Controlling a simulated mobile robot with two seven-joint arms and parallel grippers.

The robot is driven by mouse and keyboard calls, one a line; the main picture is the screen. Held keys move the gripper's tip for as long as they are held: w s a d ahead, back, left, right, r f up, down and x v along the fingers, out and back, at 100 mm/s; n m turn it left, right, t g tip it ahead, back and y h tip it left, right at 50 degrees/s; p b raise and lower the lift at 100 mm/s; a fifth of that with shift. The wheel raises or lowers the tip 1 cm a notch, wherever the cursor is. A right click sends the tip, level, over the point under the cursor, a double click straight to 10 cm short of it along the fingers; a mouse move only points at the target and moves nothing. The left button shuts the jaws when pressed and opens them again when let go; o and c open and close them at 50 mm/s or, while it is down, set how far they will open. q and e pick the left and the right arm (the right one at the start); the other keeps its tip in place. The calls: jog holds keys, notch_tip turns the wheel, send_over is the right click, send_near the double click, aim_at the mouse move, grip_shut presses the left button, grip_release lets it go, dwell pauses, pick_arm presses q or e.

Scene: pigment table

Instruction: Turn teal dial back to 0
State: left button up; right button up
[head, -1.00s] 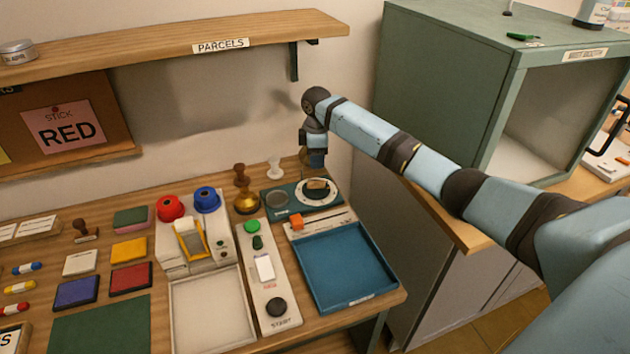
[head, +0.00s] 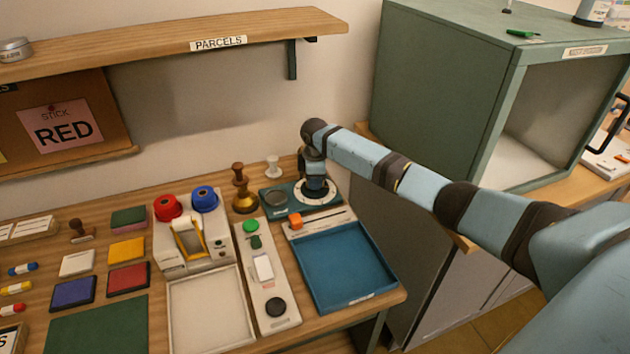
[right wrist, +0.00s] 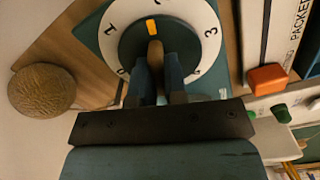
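The teal dial has a round white scale ring (right wrist: 205,55) and a dark teal knob with a wooden grip bar (right wrist: 155,50) and a yellow mark (right wrist: 151,27). In the right wrist view the mark points to the top, between the 1 and the 3; the 0 is at lower left. In the head view the teal dial plate (head: 275,211) is at the back right of the table. My right gripper (right wrist: 157,72) is down at the dial, fingers either side of the bar; whether they press on it is unclear. My left gripper is out of view.
An orange slider (head: 295,219) and blue tray (head: 345,265) lie in front. A green cabinet (head: 430,100) stands to the right.

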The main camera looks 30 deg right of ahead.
grip_shut()
